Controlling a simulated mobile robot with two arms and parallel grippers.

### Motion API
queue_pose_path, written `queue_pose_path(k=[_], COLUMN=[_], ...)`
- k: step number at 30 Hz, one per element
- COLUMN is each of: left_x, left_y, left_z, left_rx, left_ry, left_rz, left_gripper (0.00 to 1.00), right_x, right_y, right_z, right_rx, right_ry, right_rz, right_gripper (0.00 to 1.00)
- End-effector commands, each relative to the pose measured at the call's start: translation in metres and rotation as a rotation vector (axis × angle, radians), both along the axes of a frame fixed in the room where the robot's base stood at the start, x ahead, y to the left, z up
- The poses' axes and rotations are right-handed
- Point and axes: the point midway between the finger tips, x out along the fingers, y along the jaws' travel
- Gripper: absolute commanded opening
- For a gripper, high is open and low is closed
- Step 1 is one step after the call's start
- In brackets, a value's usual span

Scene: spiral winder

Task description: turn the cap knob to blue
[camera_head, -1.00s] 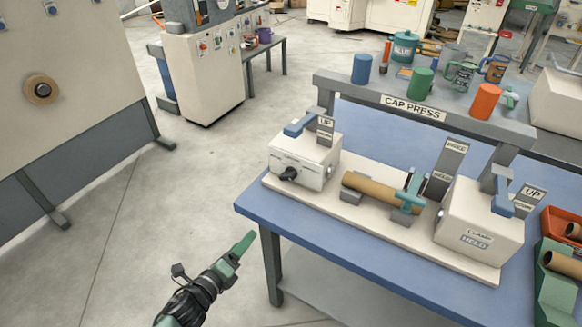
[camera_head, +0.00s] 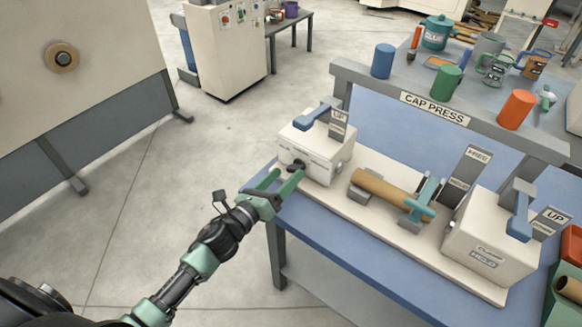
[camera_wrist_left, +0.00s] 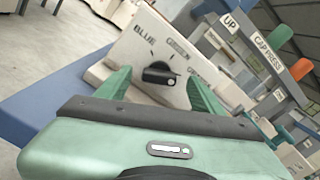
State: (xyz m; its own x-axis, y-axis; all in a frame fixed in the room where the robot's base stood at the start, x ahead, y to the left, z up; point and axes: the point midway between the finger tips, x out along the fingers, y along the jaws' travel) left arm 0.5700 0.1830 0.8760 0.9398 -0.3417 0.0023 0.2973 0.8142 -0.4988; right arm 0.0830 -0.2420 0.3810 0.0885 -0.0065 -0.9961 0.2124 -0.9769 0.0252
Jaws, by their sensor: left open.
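The cap knob (camera_wrist_left: 160,74) is a black knob on the front face of the left white press box (camera_head: 318,152). In the left wrist view the labels BLUE, GREEN and a third, partly hidden word arc above it. A small white mark shows on the knob's right side, and the knob does not lie toward BLUE clearly enough to tell its setting. In the head view the knob (camera_head: 296,166) is just beyond my left gripper (camera_head: 283,182). That gripper is open, its green fingers to either side of the knob in the wrist view, seemingly not touching it. My right gripper is out of view.
The box stands on a white base on the blue table (camera_head: 330,228). A cardboard tube (camera_head: 385,188) with a green clamp (camera_head: 424,200) lies to its right. The CAP PRESS beam (camera_head: 450,110) stands behind, with blue, green and orange cylinders. Floor left of the table is clear.

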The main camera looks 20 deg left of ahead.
Motion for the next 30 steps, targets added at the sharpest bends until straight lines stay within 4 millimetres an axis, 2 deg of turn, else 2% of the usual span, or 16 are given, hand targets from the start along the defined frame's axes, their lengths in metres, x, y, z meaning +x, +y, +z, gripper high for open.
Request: queue_pose_path(k=[2, 6, 16, 21, 23, 30], left_x=[0.012, 0.023, 0.027, 0.027, 0.026, 0.026], left_y=[-0.004, -0.009, -0.010, -0.010, -0.010, -0.009], left_z=[0.002, 0.000, 0.000, 0.000, 0.000, 0.000], left_rx=[-0.002, -0.003, -0.002, -0.002, -0.002, -0.020], left_ry=[-0.001, 0.001, 0.001, 0.001, 0.001, 0.007], left_rz=[0.001, 0.000, 0.000, 0.000, 0.000, 0.000], left_gripper=[0.67, 0.67, 0.67, 0.20, 0.05, 0.05], right_x=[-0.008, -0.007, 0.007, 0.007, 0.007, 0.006], right_y=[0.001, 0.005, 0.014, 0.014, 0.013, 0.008], right_z=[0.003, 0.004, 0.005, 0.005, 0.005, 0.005], right_rx=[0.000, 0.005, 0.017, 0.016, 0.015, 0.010], right_ry=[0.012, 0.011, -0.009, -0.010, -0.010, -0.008], right_rz=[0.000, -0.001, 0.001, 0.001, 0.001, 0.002], right_gripper=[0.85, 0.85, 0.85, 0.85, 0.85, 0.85])
